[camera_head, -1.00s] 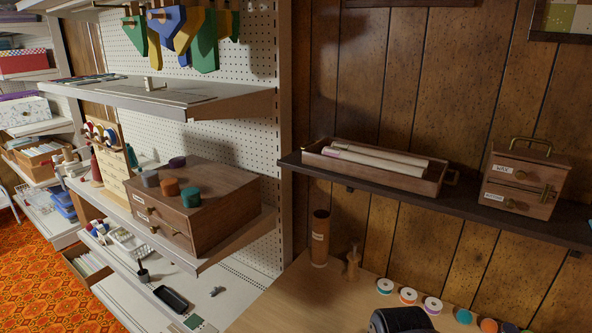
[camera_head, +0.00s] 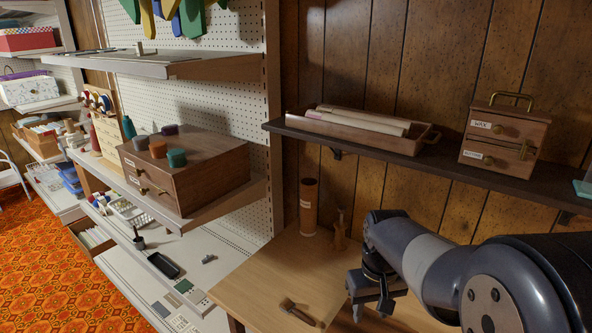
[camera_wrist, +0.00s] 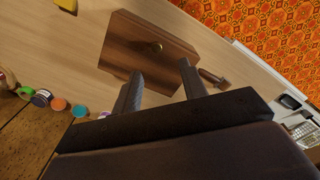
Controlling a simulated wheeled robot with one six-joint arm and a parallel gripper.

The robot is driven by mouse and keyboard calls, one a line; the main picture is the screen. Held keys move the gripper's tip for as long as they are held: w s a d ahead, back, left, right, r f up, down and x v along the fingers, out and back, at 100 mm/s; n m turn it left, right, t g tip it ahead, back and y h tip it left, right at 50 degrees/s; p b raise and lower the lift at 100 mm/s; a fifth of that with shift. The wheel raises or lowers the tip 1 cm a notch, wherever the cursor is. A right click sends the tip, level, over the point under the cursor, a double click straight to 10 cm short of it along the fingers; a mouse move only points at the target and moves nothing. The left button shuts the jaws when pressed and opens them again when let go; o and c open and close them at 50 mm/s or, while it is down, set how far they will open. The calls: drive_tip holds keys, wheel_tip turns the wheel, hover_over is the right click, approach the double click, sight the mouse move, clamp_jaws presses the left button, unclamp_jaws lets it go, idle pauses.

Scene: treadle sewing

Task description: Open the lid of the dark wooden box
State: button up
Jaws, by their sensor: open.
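A dark brown wooden box (camera_wrist: 150,40) with a small brass-coloured knob (camera_wrist: 156,47) lies on the light wood table in the wrist view. Its lid looks shut. My gripper (camera_wrist: 161,80) is open, its two dark fingers apart and pointing toward the box's near edge, with nothing between them. The fingertips overlap that edge in the picture; I cannot tell whether they touch it. In the head view my arm reaches over the table (camera_head: 255,285) from the right, and the box cannot be seen there.
A small wooden tool (camera_wrist: 213,78) lies beside the box. Several thread spools (camera_wrist: 58,103) line the wall side. A brown cylinder (camera_head: 308,205) stands at the table's back. A wall shelf (camera_head: 385,157) above carries a tray (camera_head: 352,131) and a small drawer box (camera_head: 504,137).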

drive_tip(key=shift+w+d+f, duration=0.15)
drive_tip(key=shift+f, duration=0.4)
drive_tip(key=shift+w+d+f, duration=0.1)
drive_tip(key=shift+f, duration=0.45)
drive_tip(key=shift+w+d+f, duration=0.15)
drive_tip(key=shift+f, duration=0.4)
